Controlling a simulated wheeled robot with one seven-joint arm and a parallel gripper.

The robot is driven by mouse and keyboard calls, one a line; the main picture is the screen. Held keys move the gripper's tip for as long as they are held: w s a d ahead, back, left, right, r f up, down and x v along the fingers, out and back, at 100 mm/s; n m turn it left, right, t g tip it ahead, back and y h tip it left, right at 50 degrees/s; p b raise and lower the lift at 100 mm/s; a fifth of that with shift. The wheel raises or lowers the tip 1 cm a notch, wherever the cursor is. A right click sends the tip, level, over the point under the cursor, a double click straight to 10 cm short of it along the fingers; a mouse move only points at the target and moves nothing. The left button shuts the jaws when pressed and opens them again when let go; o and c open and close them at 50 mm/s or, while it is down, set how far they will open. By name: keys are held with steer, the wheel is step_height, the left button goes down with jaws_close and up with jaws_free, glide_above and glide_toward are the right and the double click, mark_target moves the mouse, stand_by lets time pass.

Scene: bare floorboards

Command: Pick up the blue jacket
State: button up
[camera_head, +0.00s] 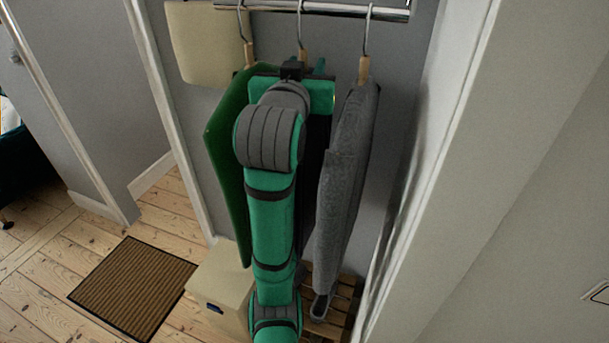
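My green and grey arm reaches up into a narrow closet, and its end with my gripper (293,72) is at the middle hanger, just below the rail. The fingers are mostly hidden behind the wrist, so their opening does not show. Behind the arm hangs a very dark garment (317,150), seen only as a strip. It may be the blue jacket, but its colour is hard to tell. A green garment (228,150) hangs to its left and a grey jacket (345,175) to its right.
A metal rail (340,8) spans the closet top. A beige box (222,285) and a wooden slatted rack (338,300) stand below. Another beige box (205,45) is at upper left. Walls flank the closet closely. A brown mat (135,287) lies on the floorboards.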

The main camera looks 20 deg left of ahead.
steer(key=shift+w+a, duration=0.1)
steer(key=shift+a, duration=0.15)
steer(key=shift+a, duration=0.1)
steer(key=c, duration=0.4)
jaws_close()
steer(key=shift+f, duration=0.1)
stand_by(0.7)
